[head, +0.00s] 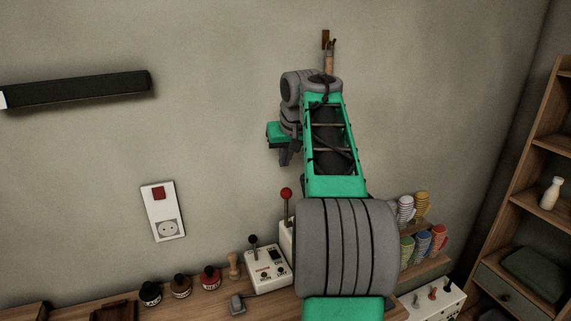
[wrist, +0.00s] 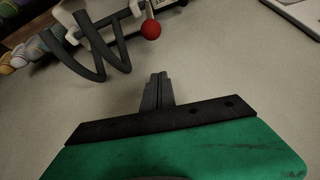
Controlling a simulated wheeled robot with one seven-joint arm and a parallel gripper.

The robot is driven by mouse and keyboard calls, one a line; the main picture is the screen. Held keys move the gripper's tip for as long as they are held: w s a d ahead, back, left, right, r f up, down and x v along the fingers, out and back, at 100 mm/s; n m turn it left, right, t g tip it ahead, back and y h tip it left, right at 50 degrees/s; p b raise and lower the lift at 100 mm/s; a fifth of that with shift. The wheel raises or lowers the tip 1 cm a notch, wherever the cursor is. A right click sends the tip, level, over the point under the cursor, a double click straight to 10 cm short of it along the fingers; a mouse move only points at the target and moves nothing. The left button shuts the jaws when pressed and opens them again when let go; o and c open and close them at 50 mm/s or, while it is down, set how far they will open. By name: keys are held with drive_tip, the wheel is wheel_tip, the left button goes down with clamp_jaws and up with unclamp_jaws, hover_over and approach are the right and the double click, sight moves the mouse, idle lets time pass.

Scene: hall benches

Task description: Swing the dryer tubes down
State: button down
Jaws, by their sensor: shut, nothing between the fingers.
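Dark grey curved dryer tubes (wrist: 64,53) show in the wrist view at the upper left, bent like hooks beside a lever's red ball (wrist: 151,30). The same red ball (head: 286,193) shows in the head view, on an upright lever rising from a pale unit (head: 286,241) that my arm mostly hides. The tubes themselves are hidden behind my arm in the head view. My gripper (head: 286,158) hangs in the air above the red ball, near the wall. In the wrist view my gripper (wrist: 159,76) has its fingers together, empty and apart from the tubes.
A white switch box (head: 267,269) stands left of the unit on the wooden bench. Small bottles (head: 180,286) line the bench further left. A rack of coloured cups (head: 422,243) is right of my arm. A socket plate (head: 163,211) is on the wall; the wall above is mostly bare.

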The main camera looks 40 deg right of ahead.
wheel_tip(320, 180, down, 7)
drive_tip(key=shift+s+a+p, duration=0.15)
drive_tip(key=shift+s+p, duration=0.05)
drive_tip(key=shift+p, duration=0.2)
idle(0.4)
